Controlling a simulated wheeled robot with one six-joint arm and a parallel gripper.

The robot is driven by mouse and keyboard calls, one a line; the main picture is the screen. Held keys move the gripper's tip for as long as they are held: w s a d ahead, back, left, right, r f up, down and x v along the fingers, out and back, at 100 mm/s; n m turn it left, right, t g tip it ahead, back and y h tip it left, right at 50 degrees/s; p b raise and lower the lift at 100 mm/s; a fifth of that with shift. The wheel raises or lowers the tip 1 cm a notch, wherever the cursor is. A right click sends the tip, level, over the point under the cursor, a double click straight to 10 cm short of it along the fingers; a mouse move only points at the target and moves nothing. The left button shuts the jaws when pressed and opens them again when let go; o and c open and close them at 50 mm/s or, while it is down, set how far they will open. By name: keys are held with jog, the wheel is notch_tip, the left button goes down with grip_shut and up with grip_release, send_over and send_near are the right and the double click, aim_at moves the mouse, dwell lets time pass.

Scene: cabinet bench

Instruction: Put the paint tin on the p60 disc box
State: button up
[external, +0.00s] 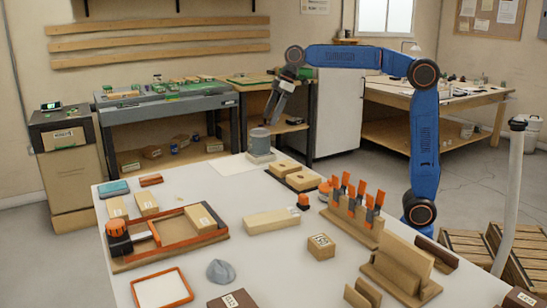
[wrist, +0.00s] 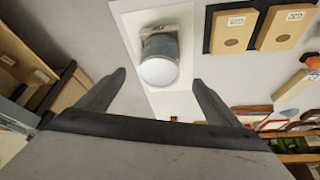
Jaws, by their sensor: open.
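The paint tin (external: 260,143) is a grey cylinder standing at the far end of the white bench. In the wrist view the tin (wrist: 160,64) shows a pale round top, with a light sheet and a small pale piece beside it. My gripper (external: 271,113) is open and empty, above the tin and apart from it. In the wrist view my gripper (wrist: 158,78) has its fingers spread on either side of the tin's top. Several labelled boxes lie on the bench. Their labels are too small to read, so I cannot tell which is the p60 disc box.
Two labelled tan boxes (external: 285,167) lie on a dark tray right of the tin. A clamp rack (external: 352,216) with orange-handled clamps, a small labelled box (external: 321,246) and an orange-edged frame (external: 165,240) stand nearer. Bare bench lies left of the tin.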

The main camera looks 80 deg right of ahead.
jog(key=s+d+f+m+h, duration=0.1)
jog(key=s+f, duration=0.2)
jog(key=s, duration=0.8)
jog(key=s+f+m, duration=0.2)
jog(key=s+f, duration=0.1)
jog(key=s, duration=0.8)
jog(key=s+d+f+m, duration=0.1)
jog(key=s+f, duration=0.6)
jog(key=s, duration=0.3)
jog(key=s+d+f+m+h, duration=0.1)
jog(key=s+f, duration=0.7)
jog(key=s, duration=0.3)
jog(key=shift+f+t, duration=0.3)
